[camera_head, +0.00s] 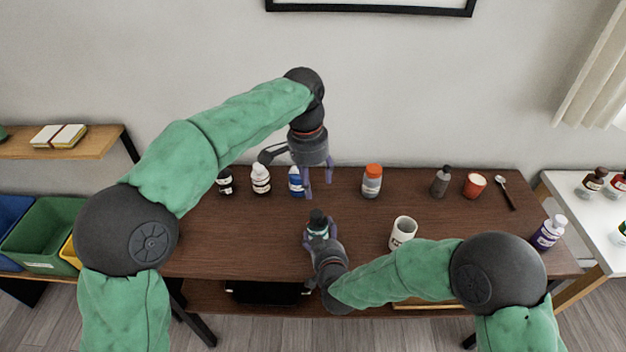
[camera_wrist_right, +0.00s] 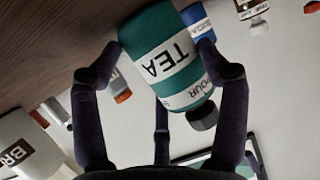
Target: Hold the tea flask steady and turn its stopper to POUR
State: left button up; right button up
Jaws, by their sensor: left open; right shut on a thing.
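The tea flask (camera_wrist_right: 165,62) is teal with a white band reading TEA; a second band near its neck shows part of the word POUR. Its dark stopper (camera_wrist_right: 203,115) is at the neck end. In the head view the flask (camera_head: 317,233) stands at the table's front middle, stopper (camera_head: 317,215) up. My right gripper (camera_head: 318,238) is shut on the flask body from the near side, with fingers on both sides of it in the wrist view. My left gripper (camera_head: 318,190) is open and empty, pointing down above and slightly behind the stopper, apart from it.
A pale mug (camera_head: 402,233) stands right of the flask. A purple bottle (camera_head: 549,232) stands far right.

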jog(key=shift+s+f, duration=0.1)
jog(key=shift+f, duration=0.1)
jog(key=o, duration=1.3)
jog(key=shift+c, duration=0.2)
jog(key=shift+r, duration=0.1)
